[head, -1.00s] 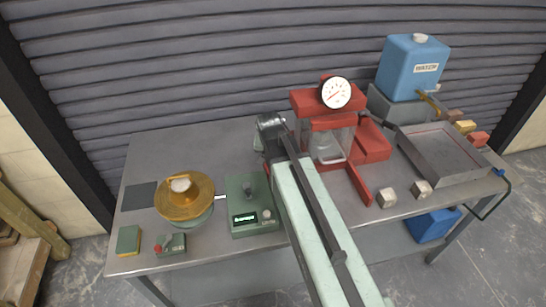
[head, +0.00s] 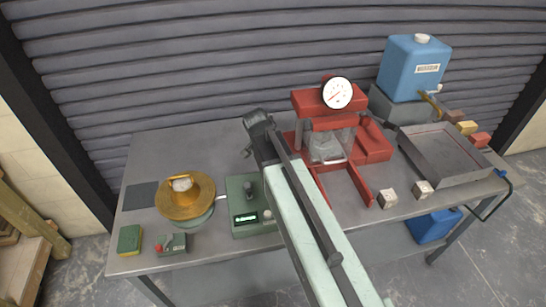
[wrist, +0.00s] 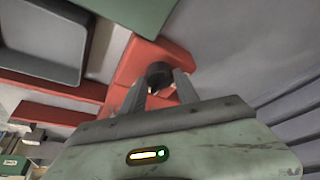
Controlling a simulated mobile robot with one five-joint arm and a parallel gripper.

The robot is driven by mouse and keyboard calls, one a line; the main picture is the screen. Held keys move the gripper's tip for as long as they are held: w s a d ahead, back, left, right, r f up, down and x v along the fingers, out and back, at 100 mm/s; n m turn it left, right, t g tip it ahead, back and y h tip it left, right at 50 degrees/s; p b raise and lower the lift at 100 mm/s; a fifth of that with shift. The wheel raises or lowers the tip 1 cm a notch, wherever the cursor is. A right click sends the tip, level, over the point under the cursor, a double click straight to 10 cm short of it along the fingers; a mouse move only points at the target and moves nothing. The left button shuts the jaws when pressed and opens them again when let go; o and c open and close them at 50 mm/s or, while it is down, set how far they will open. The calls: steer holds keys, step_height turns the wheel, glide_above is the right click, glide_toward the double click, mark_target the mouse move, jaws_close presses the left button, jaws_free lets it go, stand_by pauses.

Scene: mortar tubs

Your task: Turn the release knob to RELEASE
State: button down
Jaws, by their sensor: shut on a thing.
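The release knob (wrist: 158,70) shows in the wrist view as a small dark round knob on a red block (wrist: 142,60). My gripper (wrist: 158,88) has one finger on each side of it and is shut on it. The knob's markings cannot be read, so its setting cannot be told. In the head view the knob and my fingertips cannot be made out behind my arm. The red press (head: 322,103) with a white dial gauge (head: 338,93) stands just right of my wrist.
A blue water tank (head: 410,68), a grey tray (head: 440,178) and small pale cubes (head: 387,198) lie to the right. The back left table is clear.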

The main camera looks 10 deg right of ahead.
steer(key=c, duration=0.9)
jaws_free()
steer(key=p+v, duration=0.7)
steer(key=shift+s+a+r, duration=0.1)
steer(key=shift+r, duration=0.25)
